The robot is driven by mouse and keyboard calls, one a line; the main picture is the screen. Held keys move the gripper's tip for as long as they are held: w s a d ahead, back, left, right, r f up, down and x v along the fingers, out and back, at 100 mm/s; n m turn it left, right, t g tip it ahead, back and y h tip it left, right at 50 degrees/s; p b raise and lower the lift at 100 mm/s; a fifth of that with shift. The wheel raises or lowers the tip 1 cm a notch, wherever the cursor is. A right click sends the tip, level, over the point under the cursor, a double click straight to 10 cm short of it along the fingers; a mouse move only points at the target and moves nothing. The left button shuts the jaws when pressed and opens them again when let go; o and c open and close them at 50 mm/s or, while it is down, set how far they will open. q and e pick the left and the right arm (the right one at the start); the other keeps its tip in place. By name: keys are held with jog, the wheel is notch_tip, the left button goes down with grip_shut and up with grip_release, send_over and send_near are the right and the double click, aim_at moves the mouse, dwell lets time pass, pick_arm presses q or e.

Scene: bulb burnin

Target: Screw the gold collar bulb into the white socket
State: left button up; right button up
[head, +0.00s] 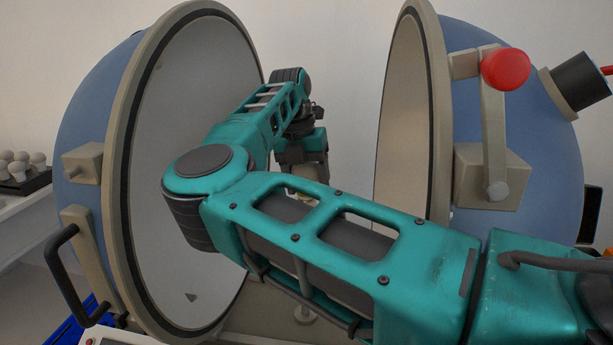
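My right arm comes in from the right and bends back between the two open halves of a large blue sphere. My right gripper (304,158) points down in the gap between them. A small pale, slightly golden piece (307,173) shows right below its fingers; I cannot tell whether it is the gold collar bulb or part of the socket. My forearm hides what is under it. The white socket cannot be made out. My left gripper is not in view.
The left half-sphere's rim (121,190) and the right half-sphere's rim (437,110) stand close on both sides of my arm. A red knob (505,69) on a lever sits at right, a black handle (66,275) at left. Several white bulbs stand in a dark tray (30,183) at far left.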

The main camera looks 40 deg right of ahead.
jog(key=m, duration=0.4)
jog(key=shift+s+d+r+g+p, duration=0.1)
jog(key=shift+d+r+g+p, duration=0.1)
jog(key=shift+d+g+p, duration=0.15)
jog(key=m, duration=0.3)
jog(key=shift+a+m+y+p, duration=0.15)
jog(key=shift+m+y+p, duration=0.15)
jog(key=shift+y+p, duration=0.1)
jog(key=o, duration=0.8)
jog(key=shift+f, duration=0.15)
jog(key=o, duration=0.3)
jog(key=shift+a, duration=0.15)
jog(key=r, duration=0.4)
jog(key=w+r, duration=0.1)
jog(key=r, duration=0.3)
jog(key=w+a+r, duration=0.1)
jog(key=r, duration=0.3)
jog(key=shift+r, duration=0.35)
